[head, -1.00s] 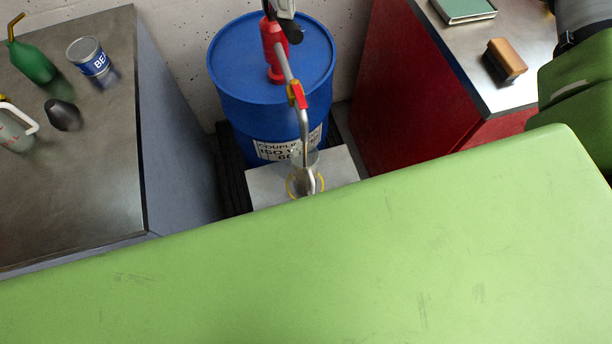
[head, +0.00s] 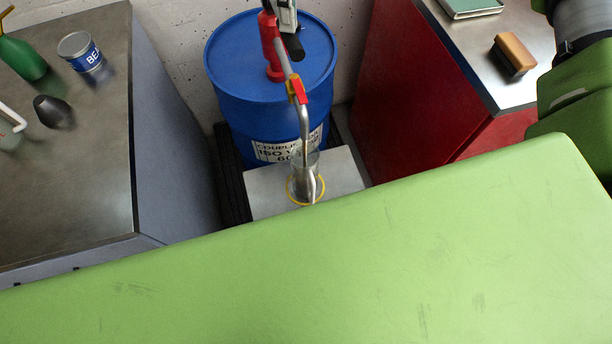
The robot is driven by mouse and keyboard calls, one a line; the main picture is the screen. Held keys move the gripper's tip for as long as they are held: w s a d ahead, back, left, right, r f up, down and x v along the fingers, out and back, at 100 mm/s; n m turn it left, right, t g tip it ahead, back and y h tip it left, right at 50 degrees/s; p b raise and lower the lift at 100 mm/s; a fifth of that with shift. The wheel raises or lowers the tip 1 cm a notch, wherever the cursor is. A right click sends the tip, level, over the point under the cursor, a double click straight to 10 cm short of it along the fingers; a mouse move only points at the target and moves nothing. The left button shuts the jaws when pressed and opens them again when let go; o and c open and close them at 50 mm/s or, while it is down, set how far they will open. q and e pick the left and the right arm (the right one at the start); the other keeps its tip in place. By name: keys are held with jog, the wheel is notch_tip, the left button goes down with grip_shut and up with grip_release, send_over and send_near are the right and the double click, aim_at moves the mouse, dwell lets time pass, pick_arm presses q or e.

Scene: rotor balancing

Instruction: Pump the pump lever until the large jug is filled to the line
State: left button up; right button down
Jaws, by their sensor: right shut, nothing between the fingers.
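A red hand pump (head: 271,48) stands on the blue drum (head: 228,60). Its metal spout pipe (head: 304,120), with a red and yellow fitting (head: 297,90), bends down into a clear jug (head: 298,176) on the grey plate below. A yellow ring shows around the jug's lower part; I cannot make out the liquid level. My right gripper (head: 287,18) is at the top edge beside the pump head, shut and partly cut off. A black cylindrical grip (head: 294,47), which looks like the lever's end, is just below it; I cannot tell if they touch. My left gripper is not in view.
The left bench (head: 75,180) holds a green oil can (head: 22,58), a blue-labelled tin (head: 80,52), a dark cone-shaped thing (head: 52,111) and a cut-off white-handled container. A brush (head: 514,54) lies on the red cabinet's top (head: 465,45). A green surface hides the lower picture.

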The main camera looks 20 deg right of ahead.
notch_tip(320, 180, up, 17)
jog(key=w+p, duration=0.2)
jog(key=p, duration=1)
dwell(0.5)
